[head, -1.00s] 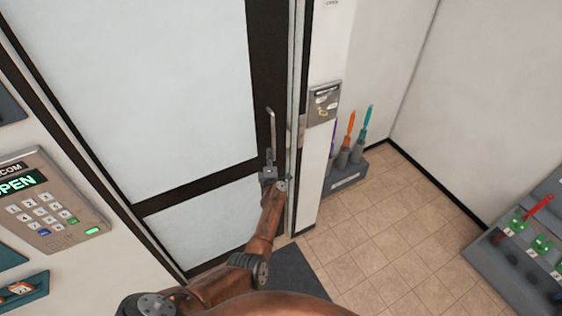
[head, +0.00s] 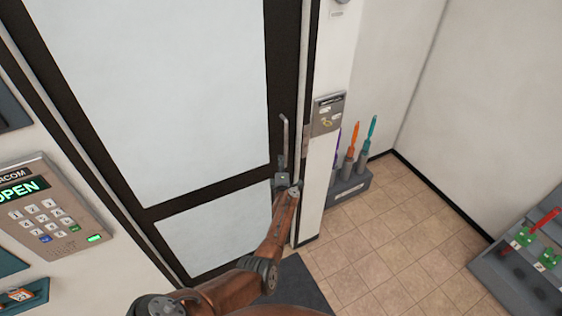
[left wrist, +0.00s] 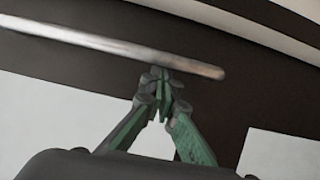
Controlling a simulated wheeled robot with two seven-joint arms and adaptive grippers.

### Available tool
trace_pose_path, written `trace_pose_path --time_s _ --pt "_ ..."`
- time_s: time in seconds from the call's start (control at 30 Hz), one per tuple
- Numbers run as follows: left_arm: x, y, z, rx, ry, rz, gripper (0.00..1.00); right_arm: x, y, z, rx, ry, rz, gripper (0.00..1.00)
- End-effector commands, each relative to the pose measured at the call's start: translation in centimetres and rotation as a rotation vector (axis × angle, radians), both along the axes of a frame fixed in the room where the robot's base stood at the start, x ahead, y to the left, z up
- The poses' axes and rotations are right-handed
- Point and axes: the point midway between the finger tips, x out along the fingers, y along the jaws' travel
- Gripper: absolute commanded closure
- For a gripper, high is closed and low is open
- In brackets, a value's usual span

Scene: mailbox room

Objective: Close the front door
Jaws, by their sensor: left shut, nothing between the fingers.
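The front door (head: 160,80) has pale panels in a dark frame. Its upright metal handle (head: 285,134) is on the dark right stile. The door's edge is close to the right jamb; I cannot tell whether it is fully flush. My left gripper (head: 281,168) is at the lower end of the handle, against or just in front of the stile. In the left wrist view, the gripper's green fingers (left wrist: 163,82) are together and empty, with their tips close to the handle bar (left wrist: 120,45). Contact is unclear. My right gripper is out of view.
A keypad panel (head: 48,208) reading "OPEN" is on the left wall. A small metal wall box (head: 328,113) is right of the door. A grey holder (head: 350,186) with coloured tools stands behind. A grey rack (head: 520,275) is at right. The tiled floor between is clear.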

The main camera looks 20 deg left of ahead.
Motion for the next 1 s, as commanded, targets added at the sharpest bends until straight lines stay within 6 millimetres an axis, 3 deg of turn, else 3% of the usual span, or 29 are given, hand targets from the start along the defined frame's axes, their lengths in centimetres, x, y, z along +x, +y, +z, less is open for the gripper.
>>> trace_pose_path --time_s 0.17,0.4,0.6,1.0 --pt "-1.7 2.4 0.0 0.002 0.004 0.004 1.0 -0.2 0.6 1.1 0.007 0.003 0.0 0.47" --pt "-6.1 0.0 0.2 -0.001 0.004 0.005 1.0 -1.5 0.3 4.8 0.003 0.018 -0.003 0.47" --pt "-9.0 -1.6 0.0 0.0 0.004 0.004 1.0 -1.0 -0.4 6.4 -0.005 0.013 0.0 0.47" --pt "-10.4 -2.2 -0.3 0.003 0.004 0.004 1.0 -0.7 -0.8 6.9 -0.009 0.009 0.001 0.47"
